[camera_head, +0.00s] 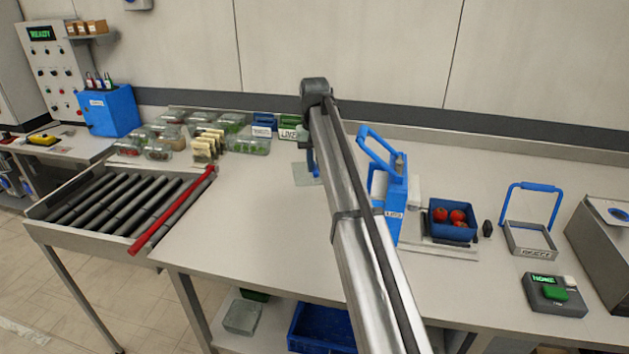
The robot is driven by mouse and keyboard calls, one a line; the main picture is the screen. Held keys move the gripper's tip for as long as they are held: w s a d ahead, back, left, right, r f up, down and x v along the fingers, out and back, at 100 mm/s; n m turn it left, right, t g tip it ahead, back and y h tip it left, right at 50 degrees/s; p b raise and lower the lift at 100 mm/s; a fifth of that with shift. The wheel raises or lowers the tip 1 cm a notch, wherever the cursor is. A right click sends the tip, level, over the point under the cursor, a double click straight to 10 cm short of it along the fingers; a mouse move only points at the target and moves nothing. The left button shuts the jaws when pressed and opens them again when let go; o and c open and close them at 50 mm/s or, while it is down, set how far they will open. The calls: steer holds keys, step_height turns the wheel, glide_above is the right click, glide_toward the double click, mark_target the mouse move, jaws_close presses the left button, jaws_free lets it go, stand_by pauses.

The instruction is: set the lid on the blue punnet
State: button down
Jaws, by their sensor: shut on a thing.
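The blue punnet (437,230) stands open on the right half of the bench, with a few round red fruits in it. A pale, see-through flat piece, which looks like the lid (302,175), shows left of my arm near the middle of the bench. My gripper (311,161) is mostly hidden behind my arm; only a small dark blue part shows, right at the lid. It is shut on the lid, well left of the punnet. The contact itself is hidden, and I cannot tell the lid's height above the bench.
A tall blue holder with a handle (394,205) stands between my arm and the punnet. A grey frame with a blue handle (528,240) and a green-button box (555,295) lie farther right. Several clear packs (157,150) stand back left, beyond the roller conveyor (120,205).

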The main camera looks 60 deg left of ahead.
mark_target(315, 166)
step_height(315, 166, up, 3)
steer(key=shift+r, duration=0.1)
steer(key=s+d+f+m, duration=0.2)
steer(key=d+m, duration=0.3)
steer(key=d, duration=1.7)
steer(key=w+d+f+m, duration=0.1)
steer(key=w+d+f, duration=0.2)
steer(key=w+d, duration=0.35)
steer(key=w+d+f+m, duration=0.15)
steer(key=w+d, duration=0.25)
steer(key=d, duration=0.5)
steer(key=w+a+r+n, duration=0.1)
steer(key=w+a, duration=0.1)
steer(key=w, duration=0.9)
steer(key=w+a+r+n, duration=0.1)
steer(key=w+n, duration=0.1)
steer(key=w, duration=0.9)
steer(key=s+a, duration=0.2)
steer(key=a, duration=0.5)
steer(key=shift+w+d+f, duration=0.1)
steer(key=shift+d+f, duration=0.05)
steer(key=shift+f, duration=2.75)
steer(key=c, duration=0.6)
jaws_free()
steer(key=shift+c, duration=0.2)
